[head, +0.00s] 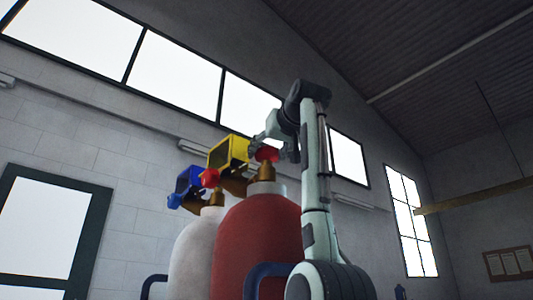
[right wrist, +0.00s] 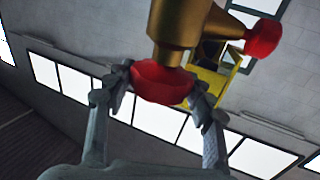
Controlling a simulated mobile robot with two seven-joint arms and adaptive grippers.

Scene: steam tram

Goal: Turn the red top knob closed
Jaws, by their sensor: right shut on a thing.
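The red top knob (head: 267,154) sits on the brass valve (head: 265,172) of the large red tank (head: 257,245). My right gripper (head: 275,144) reaches it from above and is shut on it. In the right wrist view the knob (right wrist: 162,84) lies between the two fingers of the gripper (right wrist: 162,90), one on each side, against the brass valve body (right wrist: 180,35). Part of the knob is hidden by the fingers in the head view. My left gripper is not in view.
A yellow box-shaped fitting (head: 228,151) is close left of the knob. A white tank (head: 193,255) with another red knob (head: 209,177) and a blue box-shaped fitting (head: 186,186) stands to the left. A dark blue handle (head: 262,272) is in front of the red tank.

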